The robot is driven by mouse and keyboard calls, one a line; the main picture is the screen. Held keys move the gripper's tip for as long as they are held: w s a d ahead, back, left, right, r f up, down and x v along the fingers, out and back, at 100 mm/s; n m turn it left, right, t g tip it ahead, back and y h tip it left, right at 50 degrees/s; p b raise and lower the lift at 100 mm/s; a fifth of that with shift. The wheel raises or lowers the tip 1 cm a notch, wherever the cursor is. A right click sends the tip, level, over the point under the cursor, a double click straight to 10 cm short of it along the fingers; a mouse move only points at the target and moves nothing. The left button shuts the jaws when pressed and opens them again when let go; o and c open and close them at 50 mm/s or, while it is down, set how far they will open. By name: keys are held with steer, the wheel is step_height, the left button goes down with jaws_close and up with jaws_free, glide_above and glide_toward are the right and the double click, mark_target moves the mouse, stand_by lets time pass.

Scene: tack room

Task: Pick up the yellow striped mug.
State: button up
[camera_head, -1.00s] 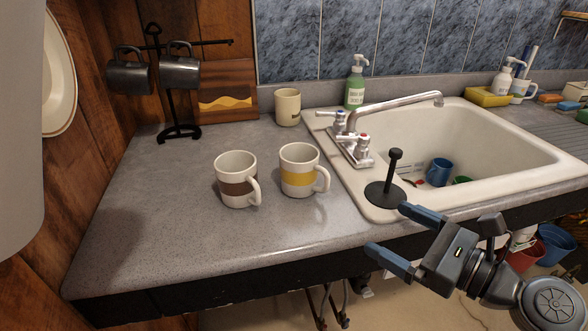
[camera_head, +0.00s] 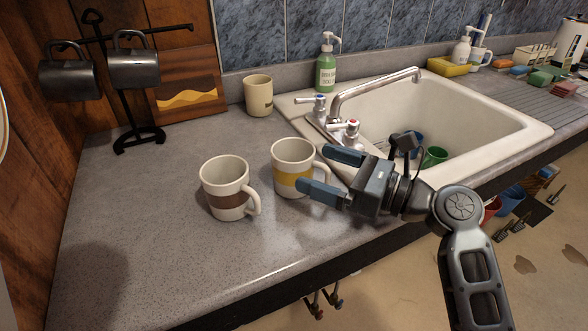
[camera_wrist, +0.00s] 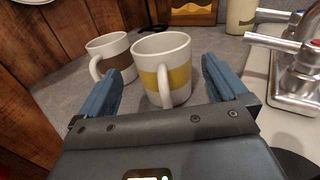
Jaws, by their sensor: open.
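The yellow striped mug (camera_head: 291,181) is white with a yellow band and stands upright on the grey counter. In the wrist view the yellow striped mug (camera_wrist: 164,76) sits ahead, between and just beyond my fingers, with its handle toward me. My gripper (camera_head: 322,173) is open and empty at the mug's right side, its fingers pointing left toward it. In the wrist view my gripper (camera_wrist: 159,83) shows its two blue fingers spread apart. In the head view the near finger overlaps the mug's lower right edge and the mug's handle is partly hidden; contact cannot be told.
A brown striped mug (camera_head: 226,192) stands close left of the yellow one. A cream mug (camera_head: 258,95) and green soap bottle (camera_head: 326,70) stand behind. The faucet (camera_head: 343,117) and sink (camera_head: 520,117) lie to the right. A rack with dark mugs (camera_head: 134,56) stands back left. The front counter (camera_head: 150,270) is clear.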

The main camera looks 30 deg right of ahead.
mark_target(313, 165)
steer(key=x, duration=0.4)
steer(key=shift+w+f, duration=0.2)
steer(key=c, duration=1.1)
steer(key=shift+r, duration=0.1)
